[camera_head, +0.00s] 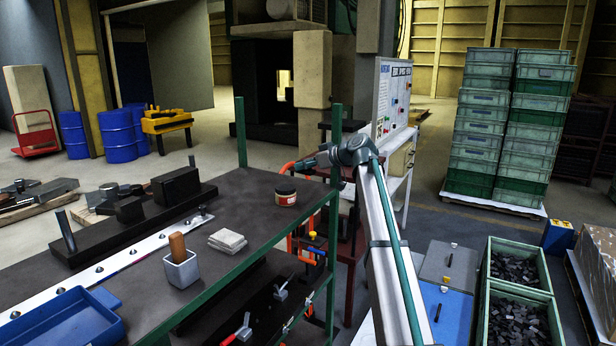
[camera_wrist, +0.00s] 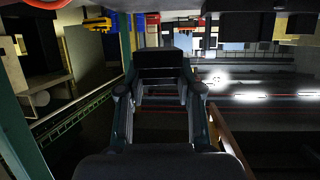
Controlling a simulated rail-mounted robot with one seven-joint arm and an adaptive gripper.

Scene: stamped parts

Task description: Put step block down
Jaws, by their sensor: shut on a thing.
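My gripper (camera_head: 308,162) is beyond the right edge of the dark bench in the head view, at the end of the arm, pointing left. In the wrist view, my gripper (camera_wrist: 160,88) is shut on a dark block (camera_wrist: 160,62), which I take to be the step block. The block spans the space between the fingertips, and its far side is hidden. In the head view I cannot make out the held block clearly against the dark background.
Green crates of dark parts (camera_head: 520,268) stand at lower right. A white-framed board (camera_head: 392,95) stands behind.

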